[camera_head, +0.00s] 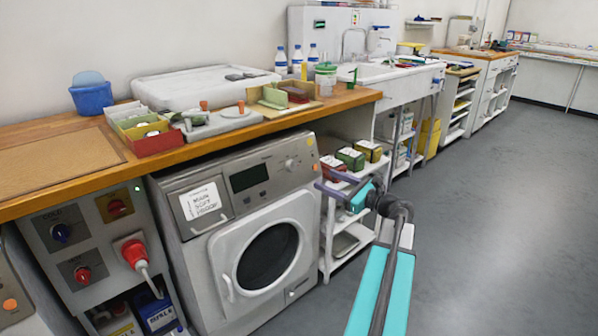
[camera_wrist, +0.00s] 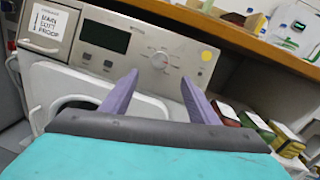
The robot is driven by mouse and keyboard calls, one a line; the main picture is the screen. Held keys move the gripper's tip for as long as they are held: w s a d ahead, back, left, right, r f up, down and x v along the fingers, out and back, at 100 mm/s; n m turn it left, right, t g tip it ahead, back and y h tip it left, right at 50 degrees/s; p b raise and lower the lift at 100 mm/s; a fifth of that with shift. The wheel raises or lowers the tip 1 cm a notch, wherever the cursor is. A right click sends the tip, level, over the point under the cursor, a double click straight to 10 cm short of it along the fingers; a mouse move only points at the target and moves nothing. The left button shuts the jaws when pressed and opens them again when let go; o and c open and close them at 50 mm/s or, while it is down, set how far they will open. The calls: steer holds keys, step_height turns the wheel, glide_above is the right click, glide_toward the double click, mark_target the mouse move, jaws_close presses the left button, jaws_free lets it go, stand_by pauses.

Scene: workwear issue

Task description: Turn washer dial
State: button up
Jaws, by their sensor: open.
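The grey-white washer (camera_head: 262,235) stands under the wooden counter, its round door closed. Its dial (camera_head: 289,163) is a small round knob on the upper right of the front panel, right of the dark display (camera_head: 249,177). In the wrist view the dial (camera_wrist: 160,60) shows just beyond and between my fingertips, with the display (camera_wrist: 106,36) to its left. My gripper (camera_head: 320,178) has two purple fingers spread apart, empty, at the washer's right front. In the wrist view my gripper (camera_wrist: 160,77) points towards the panel; contact with the dial is not visible.
The wooden counter (camera_head: 235,133) overhangs the washer. A shelf (camera_head: 345,248) with several small boxes (camera_head: 350,158) stands right of it. A panel with switches and a red plug (camera_head: 134,252) is on the left. The grey floor (camera_head: 480,220) is open at right.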

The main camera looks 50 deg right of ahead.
mark_target(295, 167)
steer(key=shift+w, duration=0.1)
steer(key=shift+w+a+b, duration=0.15)
steer(key=shift+w+b, duration=0.55)
steer(key=shift+w, duration=2.7)
steer(key=shift+w+a+b, duration=0.15)
steer(key=shift+w+b, duration=0.5)
steer(key=shift+w, duration=2.75)
steer(key=c, duration=1)
steer(key=shift+c, duration=0.2)
